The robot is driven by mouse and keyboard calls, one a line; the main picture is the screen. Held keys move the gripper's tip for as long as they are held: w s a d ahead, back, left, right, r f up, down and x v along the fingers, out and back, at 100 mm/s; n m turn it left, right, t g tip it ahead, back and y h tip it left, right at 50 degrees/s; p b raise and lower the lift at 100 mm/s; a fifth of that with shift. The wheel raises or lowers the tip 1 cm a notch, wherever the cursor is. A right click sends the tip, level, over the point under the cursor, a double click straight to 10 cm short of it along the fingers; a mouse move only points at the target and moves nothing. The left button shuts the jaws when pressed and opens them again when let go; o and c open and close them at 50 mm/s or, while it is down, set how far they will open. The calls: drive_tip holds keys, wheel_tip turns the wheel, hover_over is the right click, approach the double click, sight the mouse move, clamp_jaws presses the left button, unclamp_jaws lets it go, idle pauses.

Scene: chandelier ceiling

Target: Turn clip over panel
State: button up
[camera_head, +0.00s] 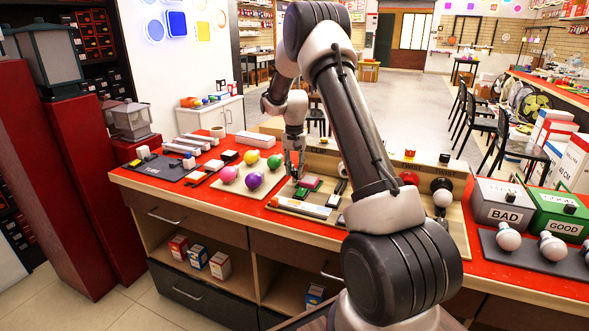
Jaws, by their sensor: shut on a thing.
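My gripper (295,172) points down over the wooden board (325,213) on the red-topped bench. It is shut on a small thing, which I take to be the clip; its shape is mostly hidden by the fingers. I cannot tell for certain which piece is the panel, or whether the held thing touches the board.
Several coloured balls sit left of the gripper, among them a purple ball (254,180). Black boards with white parts lie farther left. A grey BAD box (503,206) and a green GOOD box (562,217) stand at right, with bulbs in front. My arm hides the bench's middle.

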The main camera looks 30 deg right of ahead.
sight(295, 169)
drive_tip(key=n, duration=0.5)
drive_tip(key=shift+n, duration=0.3)
drive_tip(key=n, duration=0.5)
drive_tip(key=shift+n, duration=0.3)
drive_tip(key=o, duration=1)
drive_tip(key=shift+r, duration=0.1)
wheel_tip(295, 169, up, 12)
drive_tip(key=shift+f, duration=0.1)
